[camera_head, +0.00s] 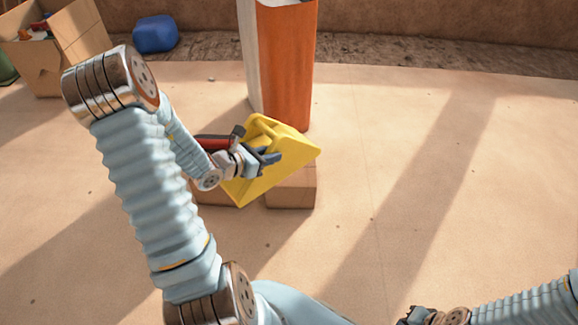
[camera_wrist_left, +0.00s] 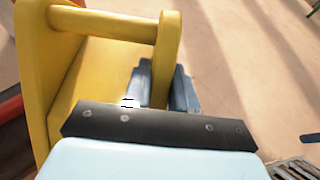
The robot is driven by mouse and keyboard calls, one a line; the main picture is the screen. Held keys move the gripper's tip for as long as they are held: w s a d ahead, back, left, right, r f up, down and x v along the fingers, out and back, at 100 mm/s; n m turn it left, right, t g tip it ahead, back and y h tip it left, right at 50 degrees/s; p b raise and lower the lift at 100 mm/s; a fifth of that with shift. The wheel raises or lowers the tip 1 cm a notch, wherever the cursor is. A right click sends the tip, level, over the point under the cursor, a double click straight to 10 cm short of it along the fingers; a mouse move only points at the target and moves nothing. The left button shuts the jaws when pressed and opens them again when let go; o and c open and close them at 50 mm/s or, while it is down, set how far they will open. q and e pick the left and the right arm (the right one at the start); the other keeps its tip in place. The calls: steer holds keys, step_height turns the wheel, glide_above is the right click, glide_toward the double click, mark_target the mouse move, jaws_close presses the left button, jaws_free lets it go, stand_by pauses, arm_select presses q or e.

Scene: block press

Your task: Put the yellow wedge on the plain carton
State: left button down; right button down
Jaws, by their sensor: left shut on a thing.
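The yellow wedge (camera_head: 289,151) is in the middle of the head view, tilted, with a handle bar on one side. My left gripper (camera_head: 264,158) is shut on it near the handle. In the left wrist view the wedge (camera_wrist_left: 95,62) fills the upper left, and the fingers (camera_wrist_left: 163,86) are at its handle frame. A plain brown carton (camera_head: 294,190) stands on the ground behind and below the wedge, partly hidden by it. I cannot tell whether the wedge touches the carton. My right gripper (camera_head: 424,316) is cut off at the bottom edge, so its jaws are unclear.
A tall orange and white pillar (camera_head: 287,65) stands just behind the wedge. A dark red thing (camera_head: 212,141) shows beside my left gripper, mostly hidden. An open cardboard box (camera_head: 75,40) and a blue container (camera_head: 155,34) are at the back left. The ground on the right is clear.

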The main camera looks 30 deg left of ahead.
arm_select(q)
steer(key=shift+w+a, duration=0.2)
steer(key=shift+a, duration=0.1)
steer(key=x, duration=0.3)
steer(key=a+x, duration=0.1)
steer(key=x, duration=0.2)
steer(key=a+b+x, duration=0.1)
steer(key=x, duration=0.2)
steer(key=shift+w+f, duration=0.3)
steer(key=shift+w, duration=0.2)
steer(key=w+f, duration=0.1)
steer(key=f, duration=0.1)
steer(key=w+f+b, duration=0.1)
steer(key=w+f, duration=0.1)
steer(key=shift+w+f, duration=0.25)
steer(key=shift+w, duration=0.1)
steer(key=shift+w+f, duration=0.1)
steer(key=shift+f, duration=0.1)
steer(key=shift+w+f, duration=0.15)
steer(key=shift+f, duration=0.75)
steer(key=shift+w+f, duration=0.15)
steer(key=shift+f, duration=0.7)
steer(key=shift+b, duration=0.3)
